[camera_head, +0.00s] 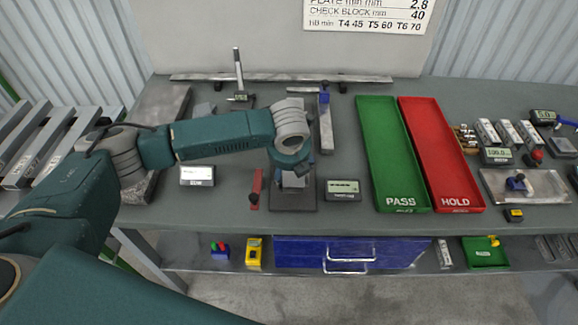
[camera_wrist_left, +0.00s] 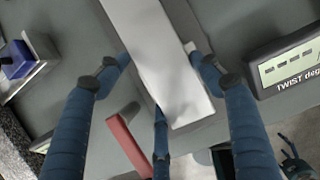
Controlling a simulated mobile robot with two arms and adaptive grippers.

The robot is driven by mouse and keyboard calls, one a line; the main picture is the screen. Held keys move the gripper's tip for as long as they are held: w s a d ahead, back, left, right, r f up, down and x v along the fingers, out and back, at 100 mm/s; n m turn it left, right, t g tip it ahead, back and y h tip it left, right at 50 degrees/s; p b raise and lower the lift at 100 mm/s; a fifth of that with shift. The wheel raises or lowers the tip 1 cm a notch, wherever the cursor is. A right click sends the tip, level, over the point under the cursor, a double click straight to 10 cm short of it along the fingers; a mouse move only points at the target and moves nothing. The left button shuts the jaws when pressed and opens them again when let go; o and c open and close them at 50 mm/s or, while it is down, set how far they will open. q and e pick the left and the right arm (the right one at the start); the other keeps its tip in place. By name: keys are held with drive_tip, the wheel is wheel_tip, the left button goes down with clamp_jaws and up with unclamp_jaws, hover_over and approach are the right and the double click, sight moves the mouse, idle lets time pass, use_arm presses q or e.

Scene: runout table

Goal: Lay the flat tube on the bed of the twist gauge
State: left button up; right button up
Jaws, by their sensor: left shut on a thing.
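My left gripper (camera_head: 293,170) is above the twist gauge, pointing down. In the left wrist view its blue fingers (camera_wrist_left: 160,76) are closed around the flat tube (camera_wrist_left: 158,45), a long pale grey bar with one end toward the lower part of the picture. In the head view the hand hides most of the tube. The gauge's dark bed plate (camera_head: 293,202) shows just below the hand. The gauge display (camera_head: 343,189) stands to its right, and it also shows in the left wrist view (camera_wrist_left: 290,68). I cannot tell whether the tube touches the bed.
A red bar (camera_head: 256,188) lies left of the bed, and a white-faced display (camera_head: 197,175) is farther left. The green PASS tray (camera_head: 408,202) and red HOLD tray (camera_head: 455,202) are on the right. Grey bars (camera_head: 35,140) rest on a rack at far left.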

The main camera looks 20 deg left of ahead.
use_arm(q)
drive_tip(key=shift+s+d+f, duration=0.1)
drive_tip(key=shift+s+f, duration=0.25)
drive_tip(key=shift+f, duration=0.2)
use_arm(e)
drive_tip(key=shift+a, duration=0.1)
use_arm(q)
drive_tip(key=o, duration=1.6)
drive_tip(key=shift+c, duration=0.2)
drive_tip(key=shift+o, duration=0.7)
drive_tip(key=shift+w+f, duration=0.1)
drive_tip(key=shift+w, duration=0.3)
drive_tip(key=shift+s, duration=0.1)
drive_tip(key=v, duration=1.2)
